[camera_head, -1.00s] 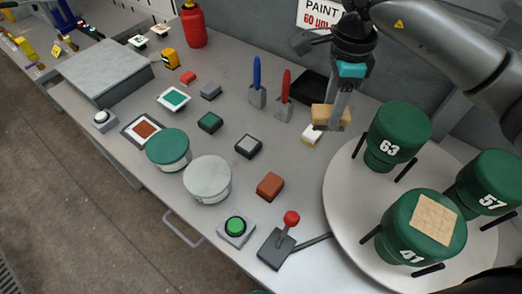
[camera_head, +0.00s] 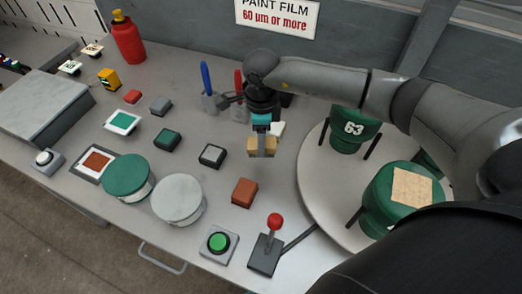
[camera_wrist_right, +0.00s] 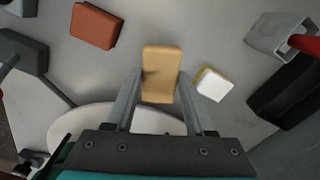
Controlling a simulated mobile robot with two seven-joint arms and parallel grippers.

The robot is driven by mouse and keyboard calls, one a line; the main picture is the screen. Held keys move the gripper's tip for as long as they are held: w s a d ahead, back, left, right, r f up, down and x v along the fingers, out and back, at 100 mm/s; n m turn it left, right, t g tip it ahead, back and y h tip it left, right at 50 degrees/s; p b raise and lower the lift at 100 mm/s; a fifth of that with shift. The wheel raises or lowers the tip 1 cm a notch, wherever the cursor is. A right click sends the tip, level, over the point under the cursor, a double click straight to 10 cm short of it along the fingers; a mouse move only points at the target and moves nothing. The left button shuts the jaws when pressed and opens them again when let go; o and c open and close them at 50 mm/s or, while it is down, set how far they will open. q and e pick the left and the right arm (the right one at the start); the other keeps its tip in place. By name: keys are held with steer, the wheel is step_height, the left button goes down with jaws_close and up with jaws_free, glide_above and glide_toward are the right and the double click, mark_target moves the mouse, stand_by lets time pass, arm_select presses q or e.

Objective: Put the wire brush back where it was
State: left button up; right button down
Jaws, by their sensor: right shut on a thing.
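My right gripper (camera_head: 262,140) is shut on a tan, wood-coloured block (camera_head: 262,149), which looks like the wire brush; no bristles show. In the right wrist view the block (camera_wrist_right: 160,74) sits between the two fingers (camera_wrist_right: 158,98), with its long side pointing away from the gripper. It appears to be held above the grey bench (camera_head: 222,130), between the turntable and the small blocks; its exact height is hard to judge. My left gripper is not in view.
A white-and-yellow block (camera_wrist_right: 212,84) and a red-brown block (camera_head: 244,192) lie nearby. The turntable (camera_head: 312,178) with green pots (camera_head: 390,205) is at right. A red-knobbed lever (camera_head: 268,250) stands in front. Blue-handled (camera_head: 207,80) and red-handled tools stand behind.

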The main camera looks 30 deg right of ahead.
steer(key=shift+f, duration=2.55)
steer(key=shift+f, duration=0.1)
steer(key=shift+f+b, duration=0.15)
steer(key=shift+b, duration=0.25)
steer(key=shift+c, duration=1.3)
jaws_free()
step_height(320, 180, up, 12)
steer(key=shift+r+p, duration=0.25)
steer(key=shift+p, duration=0.15)
